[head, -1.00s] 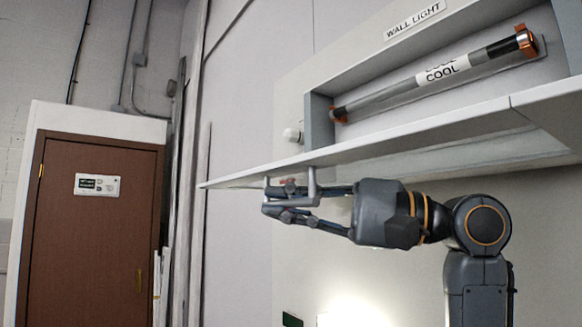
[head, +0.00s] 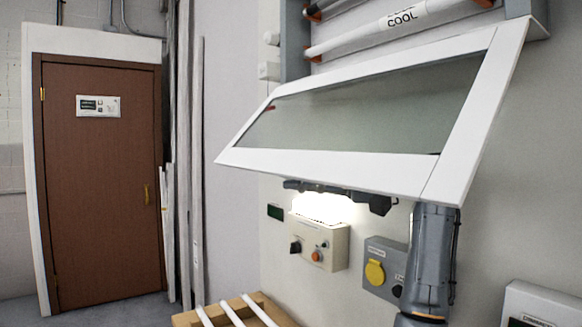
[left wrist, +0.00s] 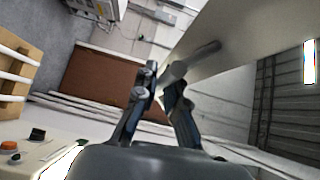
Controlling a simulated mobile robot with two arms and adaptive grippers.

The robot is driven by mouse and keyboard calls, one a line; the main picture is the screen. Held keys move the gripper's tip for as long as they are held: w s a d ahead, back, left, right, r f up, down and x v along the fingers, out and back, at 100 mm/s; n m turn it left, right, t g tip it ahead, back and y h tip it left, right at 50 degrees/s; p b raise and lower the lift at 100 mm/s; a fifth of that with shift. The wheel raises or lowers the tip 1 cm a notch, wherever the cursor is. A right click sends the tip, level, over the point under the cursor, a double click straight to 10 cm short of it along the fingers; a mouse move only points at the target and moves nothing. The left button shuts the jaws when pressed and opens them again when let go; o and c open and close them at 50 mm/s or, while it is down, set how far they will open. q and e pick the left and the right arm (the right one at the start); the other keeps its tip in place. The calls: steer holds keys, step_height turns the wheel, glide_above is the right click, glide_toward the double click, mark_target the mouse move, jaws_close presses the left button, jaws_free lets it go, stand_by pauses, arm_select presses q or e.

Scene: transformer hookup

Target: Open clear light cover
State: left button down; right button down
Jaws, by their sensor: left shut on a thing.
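The clear light cover (head: 350,118) is a white-framed panel with a see-through window. In the head view it hangs open, tilted out and down from the wall light box. My left gripper (head: 300,187) is beneath the cover's lower edge, mostly hidden by it. In the left wrist view my left gripper (left wrist: 163,88) is shut on the cover's grey handle (left wrist: 192,62), which stands out from the pale cover panel. The light tubes (head: 400,25) show above the cover, one marked COOL. My right gripper is in neither view.
A cream control box (head: 320,243) with knobs and a grey box with a yellow socket cover (head: 376,272) sit on the wall below. A wooden crate (head: 185,319) with white tubes stands at the bottom. A brown door (head: 100,190) is at left.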

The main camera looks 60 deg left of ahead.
arm_select(q)
steer(key=shift+w+a+f, duration=0.1)
steer(key=shift+w+f, duration=0.15)
steer(key=shift+w, duration=0.2)
steer(key=shift+w+a+f, duration=0.1)
steer(key=shift+w+f, duration=0.1)
steer(key=shift+w, duration=0.25)
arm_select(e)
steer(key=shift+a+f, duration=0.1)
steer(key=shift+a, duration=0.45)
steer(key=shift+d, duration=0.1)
arm_select(q)
steer(key=c, duration=1.4)
jaws_free()
steer(key=shift+c, duration=0.2)
steer(key=shift+o, duration=0.2)
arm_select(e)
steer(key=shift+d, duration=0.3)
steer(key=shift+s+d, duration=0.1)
